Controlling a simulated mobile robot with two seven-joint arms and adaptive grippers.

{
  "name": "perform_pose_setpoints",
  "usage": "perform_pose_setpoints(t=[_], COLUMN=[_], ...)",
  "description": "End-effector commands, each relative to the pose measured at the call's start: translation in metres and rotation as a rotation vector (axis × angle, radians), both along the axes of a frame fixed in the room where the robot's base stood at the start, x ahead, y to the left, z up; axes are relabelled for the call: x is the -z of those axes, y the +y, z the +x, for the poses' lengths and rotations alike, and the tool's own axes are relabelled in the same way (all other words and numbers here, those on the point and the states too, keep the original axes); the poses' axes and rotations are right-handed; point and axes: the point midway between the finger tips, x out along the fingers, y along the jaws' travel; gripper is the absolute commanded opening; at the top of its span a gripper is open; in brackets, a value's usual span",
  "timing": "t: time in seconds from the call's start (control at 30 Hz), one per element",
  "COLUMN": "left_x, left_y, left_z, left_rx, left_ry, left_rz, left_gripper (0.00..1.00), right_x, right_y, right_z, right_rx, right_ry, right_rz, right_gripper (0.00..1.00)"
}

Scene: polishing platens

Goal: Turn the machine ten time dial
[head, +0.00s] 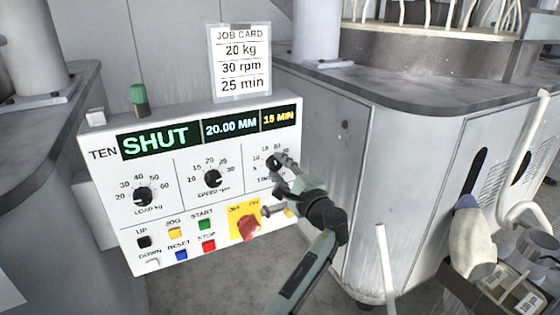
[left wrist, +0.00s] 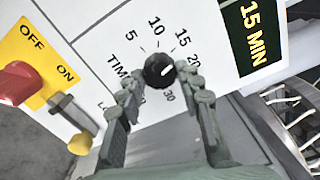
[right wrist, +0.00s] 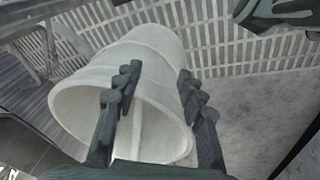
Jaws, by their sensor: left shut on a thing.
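The TEN machine's control panel (head: 110,180) stands at the left in the head view. Its time dial is a round black knob, clear in the left wrist view (left wrist: 159,70), with a printed minute scale around it. The display beside it (head: 279,118) reads 15 MIN. My left gripper (head: 280,165) is at the dial, its fingers on either side of the knob in the left wrist view (left wrist: 162,88), shut on it. In the head view the gripper hides part of the dial. My right gripper (right wrist: 158,85) has its fingers spread, in front of a pale bucket-like vessel (right wrist: 150,50).
A job card (head: 240,60) above the panel reads 20 kg, 30 rpm, 25 min. The load dial (head: 141,196) and speed dial (head: 212,179) sit left of the time dial. Below are several coloured buttons and a red switch (head: 249,229) on yellow. A grey cabinet (head: 400,170) stands right.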

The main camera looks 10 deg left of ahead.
Motion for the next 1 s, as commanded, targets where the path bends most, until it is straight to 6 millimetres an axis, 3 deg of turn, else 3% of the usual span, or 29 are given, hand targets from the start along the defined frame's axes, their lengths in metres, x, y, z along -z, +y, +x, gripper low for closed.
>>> perform_pose_setpoints(t=[0.1,0.3,1.0], left_x=[-0.001,0.001,0.002], left_y=[0.001,0.001,0.002], left_z=[0.000,0.000,-0.001], left_rx=[-0.001,-0.001,0.000], left_ry=[0.068,0.182,0.578], left_rz=[0.090,0.241,0.767], left_gripper=[0.06,0.06,0.06], right_x=[0.019,0.034,0.038], right_y=[-0.005,-0.008,-0.008], right_z=[-0.014,-0.023,-0.025], right_rx=[-0.017,-0.030,-0.033], right_ry=[0.024,0.037,0.039], right_rz=[-0.015,-0.024,-0.026], right_gripper=[0.40,0.40,0.40])
